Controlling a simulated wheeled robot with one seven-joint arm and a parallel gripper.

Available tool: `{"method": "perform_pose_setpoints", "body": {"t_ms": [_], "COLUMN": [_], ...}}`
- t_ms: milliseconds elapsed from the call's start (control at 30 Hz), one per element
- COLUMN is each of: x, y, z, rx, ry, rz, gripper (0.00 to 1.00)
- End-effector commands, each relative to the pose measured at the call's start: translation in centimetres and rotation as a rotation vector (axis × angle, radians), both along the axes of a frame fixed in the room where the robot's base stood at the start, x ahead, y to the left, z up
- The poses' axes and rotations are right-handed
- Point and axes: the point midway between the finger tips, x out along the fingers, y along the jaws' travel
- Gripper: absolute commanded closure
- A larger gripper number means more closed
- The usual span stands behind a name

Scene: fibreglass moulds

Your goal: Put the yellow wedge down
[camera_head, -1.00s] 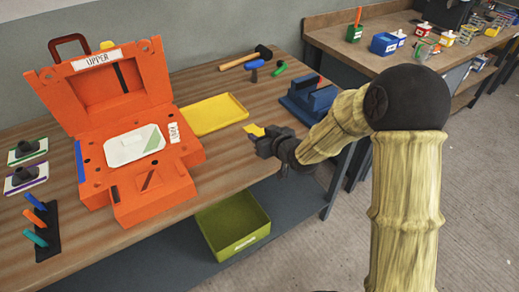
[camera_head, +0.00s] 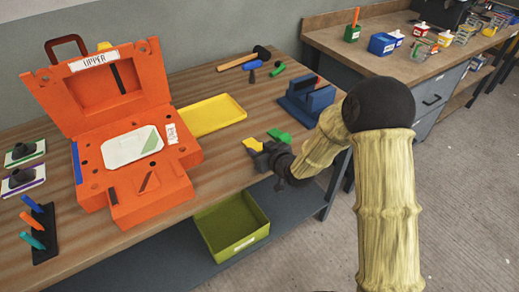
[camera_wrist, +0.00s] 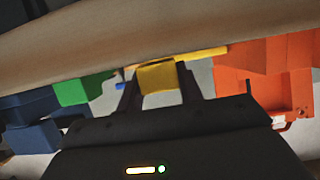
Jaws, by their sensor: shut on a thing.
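The yellow wedge (camera_head: 253,143) is between the fingertips of my gripper (camera_head: 258,149), near the front edge of the wooden bench (camera_head: 222,168). In the wrist view the wedge (camera_wrist: 157,77) sits between the two dark fingers of my gripper (camera_wrist: 160,88), which are shut on it. I cannot tell whether its underside touches the bench. A green wedge (camera_head: 279,135) lies on the bench just behind and to the right of my gripper; it also shows in the wrist view (camera_wrist: 84,89).
A yellow tray (camera_head: 212,121) lies behind and left of my gripper. The open orange mould (camera_head: 170,187) stands further left, and a blue vise-like block (camera_head: 318,101) behind right. A hammer (camera_head: 240,60) lies at the back. A green bin (camera_head: 259,228) is on the lower shelf.

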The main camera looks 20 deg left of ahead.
Motion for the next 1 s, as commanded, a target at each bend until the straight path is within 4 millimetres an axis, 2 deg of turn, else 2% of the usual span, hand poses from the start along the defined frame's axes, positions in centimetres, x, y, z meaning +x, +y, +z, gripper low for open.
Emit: {"method": "perform_pose_setpoints", "body": {"t_ms": [200,233,333,767,1000], "x": [0.0,0.0,0.0,0.0,-2.0], "y": [0.0,0.0,0.0,0.0,-2.4], "z": [-0.5,-0.5,-0.4,-0.2,1.1], "rx": [0.000,0.000,-0.001,-0.001,0.000], "ry": [0.000,0.000,0.001,0.002,-0.002], "rz": [0.000,0.000,0.000,0.001,-0.001], "gripper": [0.86,0.62,0.42,0.42,0.42]}}
